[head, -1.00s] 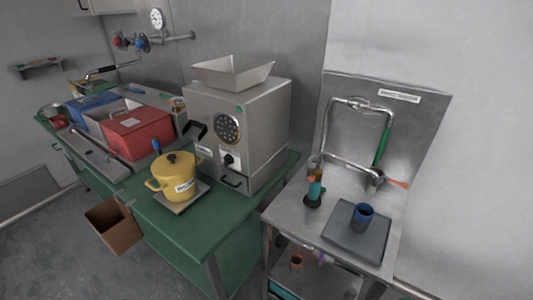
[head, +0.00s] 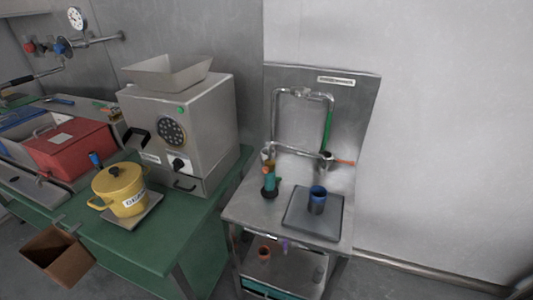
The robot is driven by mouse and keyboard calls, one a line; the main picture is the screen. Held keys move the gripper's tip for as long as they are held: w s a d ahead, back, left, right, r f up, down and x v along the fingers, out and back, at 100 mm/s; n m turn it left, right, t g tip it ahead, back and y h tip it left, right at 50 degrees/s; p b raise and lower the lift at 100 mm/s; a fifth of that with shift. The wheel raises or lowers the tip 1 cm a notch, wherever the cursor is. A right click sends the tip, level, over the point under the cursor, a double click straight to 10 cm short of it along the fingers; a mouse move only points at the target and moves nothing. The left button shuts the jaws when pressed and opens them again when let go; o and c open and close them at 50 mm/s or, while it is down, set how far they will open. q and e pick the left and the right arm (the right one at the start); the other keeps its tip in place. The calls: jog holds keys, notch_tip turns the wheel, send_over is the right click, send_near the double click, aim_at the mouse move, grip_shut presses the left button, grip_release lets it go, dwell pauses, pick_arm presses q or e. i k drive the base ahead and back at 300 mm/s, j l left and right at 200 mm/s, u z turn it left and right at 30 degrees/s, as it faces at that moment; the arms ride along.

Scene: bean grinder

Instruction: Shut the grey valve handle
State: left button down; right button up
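I cannot pick out a grey valve handle for certain. A wall pipe (head: 95,41) at the upper left carries a red valve handle (head: 30,47), a blue valve handle (head: 62,48) and a small grey end piece (head: 121,36), too small to make out. On the steel stand (head: 240,208) at the right, a bent metal pipe (head: 302,93) has a green lever (head: 328,130) on its right upright. An orange handle (head: 344,161) sticks out near its lower right. Neither of my grippers shows in the head view.
A steel grinder (head: 205,125) and a yellow pot (head: 120,188) stand on the green bench (head: 150,247). A red box (head: 75,147) is further left. A blue cup (head: 317,202) sits on a dark plate (head: 297,222) on the stand. The floor right of the stand looks clear.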

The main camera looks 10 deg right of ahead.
aim_at(315, 100)
jog(key=i+l+z, duration=0.15)
jog(key=l+z, duration=0.15)
jog(key=i+l+z, duration=0.15)
jog(key=z, duration=0.2)
jog(key=i+l+u, duration=0.1)
jog(key=l+u, duration=0.55)
jog(key=u, duration=0.15)
jog(key=l+u, duration=0.8)
jog(key=j, duration=0.1)
